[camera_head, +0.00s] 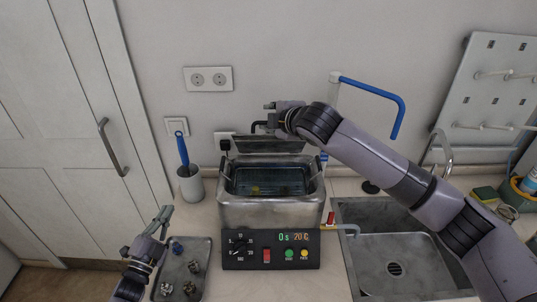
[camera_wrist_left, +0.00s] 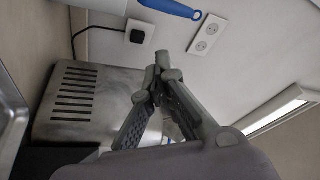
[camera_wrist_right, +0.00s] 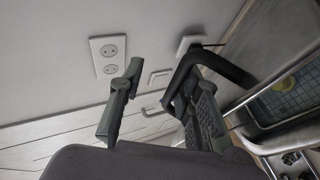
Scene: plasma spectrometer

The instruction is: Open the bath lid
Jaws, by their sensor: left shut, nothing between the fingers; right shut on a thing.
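The steel bath (camera_head: 268,213) stands on the counter. Its lid (camera_head: 268,145) is raised at the back, tilted up, and the basket inside the bath shows. My right gripper (camera_head: 272,108) is at the top of the lid, shut on the black lid handle (camera_head: 255,126). The handle (camera_wrist_right: 210,65) also shows at the fingers in the right wrist view. My left gripper (camera_head: 162,218) is shut and empty above the metal tray, left of the bath. In the left wrist view its fingertips (camera_wrist_left: 160,68) meet, with the bath's slotted side (camera_wrist_left: 80,105) behind.
The metal tray (camera_head: 205,285) holds several small items. A cup (camera_head: 190,186) with a blue-handled brush stands left of the bath. The sink (camera_head: 400,255) and a tap (camera_head: 437,140) are to the right.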

